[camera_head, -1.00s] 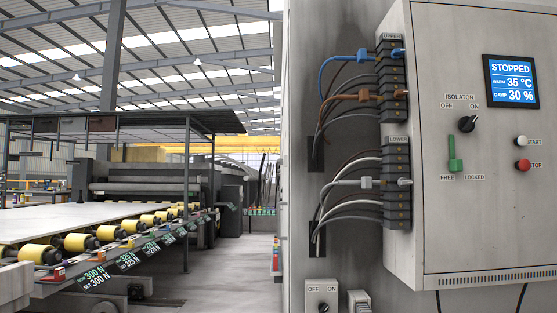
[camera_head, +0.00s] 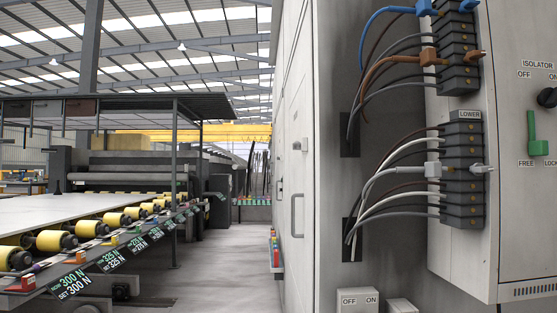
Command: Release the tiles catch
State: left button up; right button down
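No part labelled as a tiles catch can be made out. A green lever (camera_head: 537,140) stands upright on the grey control panel (camera_head: 508,222) at the right edge, above the words FREE and LOCK, the last word cut off. A black isolator knob (camera_head: 547,97) marked OFF and ON is partly cut off above it. At the left, a large pale slab (camera_head: 60,212) lies on a line of yellow rollers (camera_head: 52,241). Neither of my grippers is in view.
Upper and lower terminal blocks (camera_head: 463,172) with blue, brown, white and grey wires stick out beside the panel. A small OFF/ON switch box (camera_head: 358,300) sits below. Tension displays (camera_head: 72,283) line the conveyor. An open grey floor aisle (camera_head: 225,265) runs between conveyor and cabinet.

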aim_at(297, 145)
jog(key=i+j+z, duration=0.1)
jog(key=i+j, duration=1.45)
